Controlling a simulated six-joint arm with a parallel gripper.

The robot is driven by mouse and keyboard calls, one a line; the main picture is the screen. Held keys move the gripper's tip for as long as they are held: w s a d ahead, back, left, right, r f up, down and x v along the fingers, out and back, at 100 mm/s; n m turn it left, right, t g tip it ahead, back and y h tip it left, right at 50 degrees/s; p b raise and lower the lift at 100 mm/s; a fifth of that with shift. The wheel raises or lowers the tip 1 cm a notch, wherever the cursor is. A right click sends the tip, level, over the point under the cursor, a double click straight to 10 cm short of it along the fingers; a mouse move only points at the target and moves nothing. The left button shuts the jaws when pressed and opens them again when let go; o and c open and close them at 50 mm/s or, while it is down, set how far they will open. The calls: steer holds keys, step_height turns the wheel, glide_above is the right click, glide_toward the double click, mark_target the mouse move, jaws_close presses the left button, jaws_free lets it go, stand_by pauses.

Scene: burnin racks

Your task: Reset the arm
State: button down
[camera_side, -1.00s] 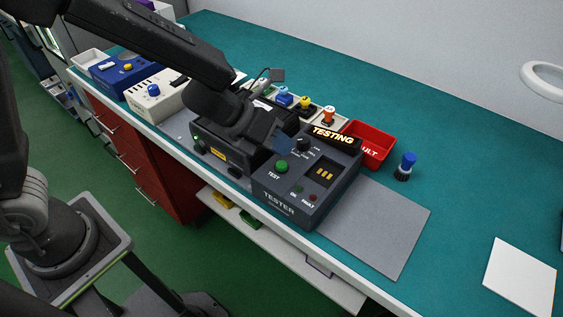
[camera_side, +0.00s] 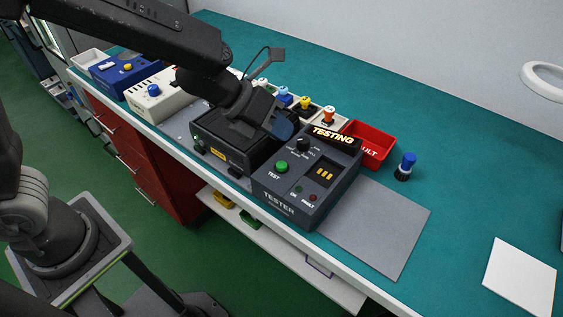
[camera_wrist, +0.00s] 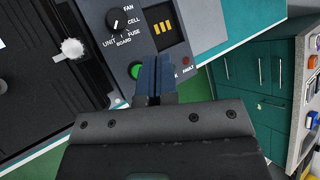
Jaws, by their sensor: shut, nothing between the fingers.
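My gripper (camera_side: 283,128) is above the black box unit (camera_side: 228,160) and beside the tester (camera_side: 300,200) in the side view. In the wrist view my gripper (camera_wrist: 154,80) shows its blue fingers shut together with nothing between them. They appear over the tester's panel (camera_wrist: 185,10), near the green TEST button (camera_wrist: 136,70), which they partly hide. The tester's sign (camera_side: 334,134) is lit and reads TESTING. How far the fingertips are above the panel cannot be told.
Small trays with coloured knobbed parts (camera_side: 305,103) stand behind the black unit. A grey mat (camera_side: 385,225) is bare. A white card (camera_side: 520,275) lies at the right.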

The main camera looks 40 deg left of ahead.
steer(key=s+a+r+n+t+y, duration=0.1)
steer(key=a+r+n+t+y, duration=0.3)
steer(key=a+n, duration=0.45)
steer(key=s+a+r+n+t+y, duration=0.25)
steer(key=a+r+n, duration=0.35)
steer(key=n, duration=0.6)
steer(key=s+a+f+n+g, duration=0.1)
steer(key=s+n+g, duration=0.6)
steer(key=s+n, duration=0.8)
steer(key=shift+a+f+n, duration=0.15)
steer(key=shift+f+n, duration=0.1)
steer(key=shift+n, duration=0.3)
stand_by(3.9)
